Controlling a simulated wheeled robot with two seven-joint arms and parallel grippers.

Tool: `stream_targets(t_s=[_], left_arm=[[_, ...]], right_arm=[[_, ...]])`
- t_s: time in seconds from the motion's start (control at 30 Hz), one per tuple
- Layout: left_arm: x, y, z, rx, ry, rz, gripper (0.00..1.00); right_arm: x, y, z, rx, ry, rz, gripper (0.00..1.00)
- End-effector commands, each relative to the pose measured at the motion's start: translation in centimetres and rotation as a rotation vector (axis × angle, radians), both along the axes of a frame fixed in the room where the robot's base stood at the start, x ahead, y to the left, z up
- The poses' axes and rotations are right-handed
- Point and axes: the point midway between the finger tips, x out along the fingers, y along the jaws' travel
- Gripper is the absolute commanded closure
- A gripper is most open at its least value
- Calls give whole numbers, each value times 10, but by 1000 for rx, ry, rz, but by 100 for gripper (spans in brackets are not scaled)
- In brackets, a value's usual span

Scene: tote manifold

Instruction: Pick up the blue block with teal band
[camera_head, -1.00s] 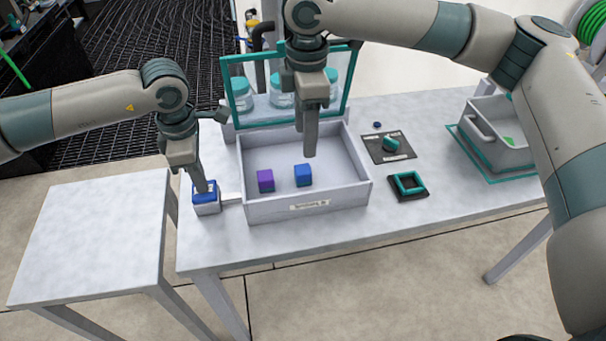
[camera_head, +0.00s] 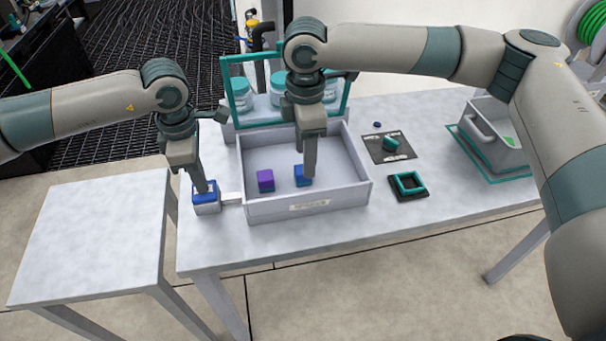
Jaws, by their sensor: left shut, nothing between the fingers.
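The blue block (camera_head: 300,182) stands in the grey open box (camera_head: 345,192), right of a purple block (camera_head: 266,179).
A teal-framed clear panel (camera_head: 229,98) stands behind the box, with jars behind it. The table's front right is clear.

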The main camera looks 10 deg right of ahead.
Motion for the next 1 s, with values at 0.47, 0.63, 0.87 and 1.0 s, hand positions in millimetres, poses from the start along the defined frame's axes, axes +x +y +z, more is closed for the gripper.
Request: stream_targets(t_s=[0.47,0.63,0.87,1.0], left_arm=[[-5,-1,-12,2,16,-4,100],[-5,-1,-12,2,16,-4,100],[-5,-1,-12,2,16,-4,100],[-5,-1,-12,2,16,-4,100]], right_arm=[[0,1,-10,1,0,0,50],[1,2,-24,0,1,0,50],[2,4,-52,0,1,-1,50],[3,4,-60,0,0,-1,50]])
